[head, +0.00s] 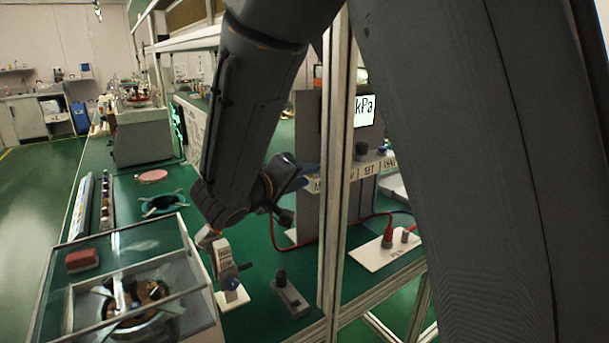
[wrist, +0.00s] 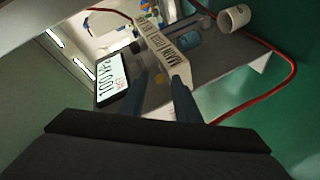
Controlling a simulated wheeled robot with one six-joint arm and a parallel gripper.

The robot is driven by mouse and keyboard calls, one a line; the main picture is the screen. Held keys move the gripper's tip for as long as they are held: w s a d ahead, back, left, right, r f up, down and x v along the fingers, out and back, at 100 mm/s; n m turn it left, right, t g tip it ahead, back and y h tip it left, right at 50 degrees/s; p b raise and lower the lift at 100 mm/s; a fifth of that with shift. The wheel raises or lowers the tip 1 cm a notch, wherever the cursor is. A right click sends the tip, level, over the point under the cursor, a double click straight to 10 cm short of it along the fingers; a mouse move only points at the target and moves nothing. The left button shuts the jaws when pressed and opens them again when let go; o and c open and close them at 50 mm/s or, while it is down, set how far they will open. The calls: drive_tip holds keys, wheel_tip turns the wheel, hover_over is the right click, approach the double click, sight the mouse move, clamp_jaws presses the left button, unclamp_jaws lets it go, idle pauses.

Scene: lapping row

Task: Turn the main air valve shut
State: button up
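A grey panel (head: 307,135) stands on the green bench behind my arm in the head view. Its label strip (head: 369,171) shows SET and VENT, and the left end starts with M. In the wrist view the label strip (wrist: 163,52) reads MAIN and FEED. A blue knob (wrist: 187,42) sits by the MAIN end. I cannot tell which part is the main air valve's handle or how it is turned. My gripper (head: 297,193) is at the panel's left front. Its dark fingers stand apart in the wrist view (wrist: 161,88), with nothing clearly held between them.
The display (wrist: 110,78) reads 100 kPa. A red hose (head: 277,235) runs to a white plate (head: 378,254). A metal post (head: 337,180) partly blocks the head view. A glass-sided box (head: 125,262) and a small grey block (head: 290,298) stand nearby on the bench.

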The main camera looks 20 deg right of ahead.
clamp_jaws()
drive_tip(key=b, duration=0.1)
drive_tip(key=n+t+y+b, duration=0.1)
drive_tip(key=shift+s+d+b, duration=0.25)
drive_tip(key=shift+d+b, duration=0.1)
idle(0.3)
unclamp_jaws()
